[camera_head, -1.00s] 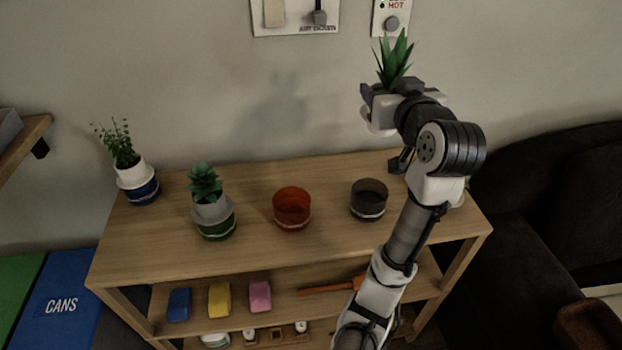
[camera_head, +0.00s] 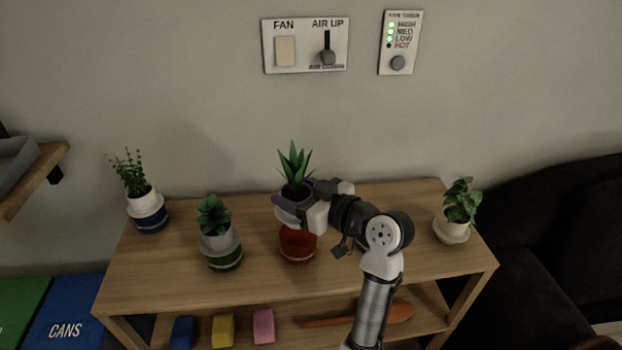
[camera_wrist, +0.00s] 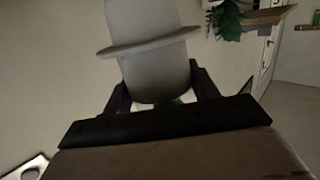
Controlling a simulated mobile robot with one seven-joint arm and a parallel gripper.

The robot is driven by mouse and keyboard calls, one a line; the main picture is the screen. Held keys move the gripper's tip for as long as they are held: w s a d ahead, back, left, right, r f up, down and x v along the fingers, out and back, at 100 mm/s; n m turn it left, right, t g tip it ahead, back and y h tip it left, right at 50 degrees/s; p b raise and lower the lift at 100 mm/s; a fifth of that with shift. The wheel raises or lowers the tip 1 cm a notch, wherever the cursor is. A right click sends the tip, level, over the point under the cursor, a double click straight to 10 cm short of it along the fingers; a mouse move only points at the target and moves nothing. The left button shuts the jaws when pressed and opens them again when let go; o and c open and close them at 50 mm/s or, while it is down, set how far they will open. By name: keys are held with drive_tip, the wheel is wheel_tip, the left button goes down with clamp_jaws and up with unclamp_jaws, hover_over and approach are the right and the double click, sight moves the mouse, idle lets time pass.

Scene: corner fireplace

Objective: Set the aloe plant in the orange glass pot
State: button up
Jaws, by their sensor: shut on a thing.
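The aloe plant (camera_head: 295,163) has spiky green leaves and stands upright in a white inner pot, held in my gripper (camera_head: 300,197). The jaws are shut around the white pot, which also shows between the dark fingers in the wrist view (camera_wrist: 150,75). The orange glass pot (camera_head: 298,246) stands on the wooden shelf top. The aloe's pot appears just above it in the head view. Its rim is partly hidden by the white pot and my gripper, so I cannot tell whether the two touch.
A plant in a green-based pot (camera_head: 222,255) stands close to the left. A blue-based pot (camera_head: 152,222) is farther left, and a leafy plant (camera_head: 459,205) in a white pot is at the right. My arm covers the spot of the dark glass pot.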

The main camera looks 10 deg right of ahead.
drive_tip(key=shift+f+b, duration=2.25)
drive_tip(key=shift+f, duration=0.8)
drive_tip(key=shift+f+b, duration=0.6)
drive_tip(key=shift+b, duration=0.05)
drive_tip(key=o, duration=0.8)
drive_tip(key=shift+d, duration=0.1)
drive_tip(key=b+v, duration=0.2)
drive_tip(key=v, duration=1.1)
drive_tip(key=shift+s+d, duration=0.3)
